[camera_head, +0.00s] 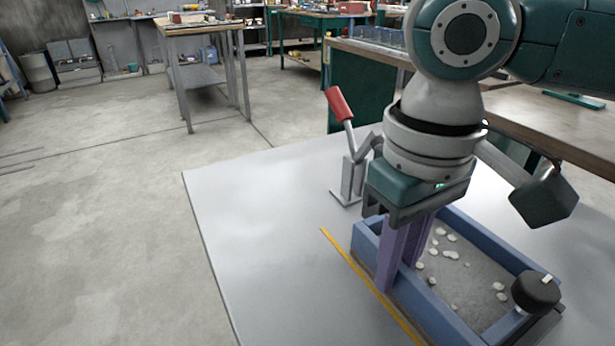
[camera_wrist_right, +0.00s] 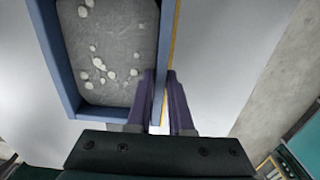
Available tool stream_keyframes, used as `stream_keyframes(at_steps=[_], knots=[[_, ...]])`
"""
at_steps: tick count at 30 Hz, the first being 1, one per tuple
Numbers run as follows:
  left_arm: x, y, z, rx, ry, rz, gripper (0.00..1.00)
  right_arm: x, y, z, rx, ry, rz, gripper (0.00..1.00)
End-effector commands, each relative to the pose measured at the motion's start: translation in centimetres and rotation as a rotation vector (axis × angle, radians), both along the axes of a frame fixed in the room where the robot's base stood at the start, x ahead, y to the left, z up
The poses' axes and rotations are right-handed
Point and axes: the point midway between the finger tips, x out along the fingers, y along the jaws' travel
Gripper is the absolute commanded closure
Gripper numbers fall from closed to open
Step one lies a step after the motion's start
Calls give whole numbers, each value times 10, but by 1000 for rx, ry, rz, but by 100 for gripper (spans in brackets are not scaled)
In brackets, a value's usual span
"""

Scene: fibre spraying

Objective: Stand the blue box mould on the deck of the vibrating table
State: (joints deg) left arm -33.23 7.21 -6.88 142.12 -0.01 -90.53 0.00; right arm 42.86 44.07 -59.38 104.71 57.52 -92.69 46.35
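The blue box mould (camera_head: 485,237) is an open rectangular box with a grey floor and several white lumps. It sits on, or very close above, the pale grey deck of the vibrating table (camera_head: 260,220); I cannot tell if its underside touches. My right gripper (camera_head: 402,262) points down with its purple fingers either side of the mould's left long wall. In the right wrist view the fingers (camera_wrist_right: 163,90) straddle the mould's wall (camera_wrist_right: 164,45) closely, one inside and one outside, and look shut on it. My left gripper is not in view.
A yellow line (camera_head: 365,280) on the deck runs beside the mould's left wall. A red-handled clamp (camera_head: 340,105) stands behind the mould. A black knob (camera_head: 536,292) stands at the near right corner. The deck's left part is clear; a workbench (camera_head: 560,125) stands behind.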

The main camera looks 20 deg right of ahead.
Motion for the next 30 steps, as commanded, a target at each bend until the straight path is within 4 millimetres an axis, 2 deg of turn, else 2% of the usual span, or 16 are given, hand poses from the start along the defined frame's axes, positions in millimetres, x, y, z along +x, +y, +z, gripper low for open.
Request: stream_keyframes(at_steps=[1,7,14,17,30], knots=[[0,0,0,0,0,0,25,0,0,0,0,0,0,74],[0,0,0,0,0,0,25,0,0,0,0,1,0,52],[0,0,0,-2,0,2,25,-2,0,-2,1,5,0,50],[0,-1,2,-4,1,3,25,-1,0,4,2,3,0,50],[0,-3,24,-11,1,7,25,0,1,84,1,-1,1,50]])
